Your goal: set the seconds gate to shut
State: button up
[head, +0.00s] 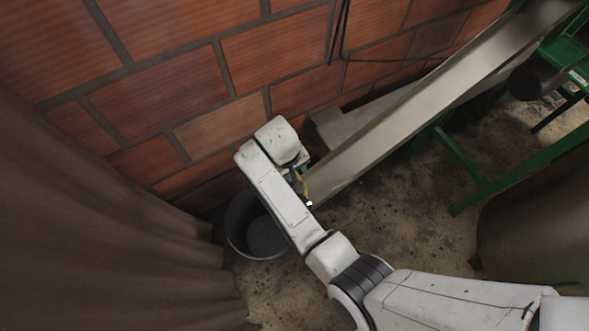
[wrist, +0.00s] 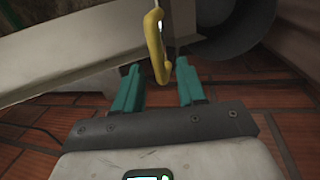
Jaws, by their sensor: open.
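A yellow bent handle (head: 305,187) stands at the low end of the metal chute. I take it for the seconds gate's handle, but the gate plate and its position cannot be made out. In the wrist view the yellow handle (wrist: 155,42) comes down from the top, and its lower end lies between the tips of my gripper (wrist: 158,68). The two teal fingers are apart, with nothing clamped between them. In the head view my gripper (head: 300,162) is mostly hidden behind my wrist.
The sloping metal chute (head: 420,108) runs from upper right to the handle, beside a brick wall (head: 170,85). A dark bucket (head: 238,225) stands below my wrist. A brown curtain (head: 90,230) hangs at left. Green frame legs (head: 465,165) stand at right.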

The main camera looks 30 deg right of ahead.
grip_shut()
dwell(0.4)
dwell(0.4)
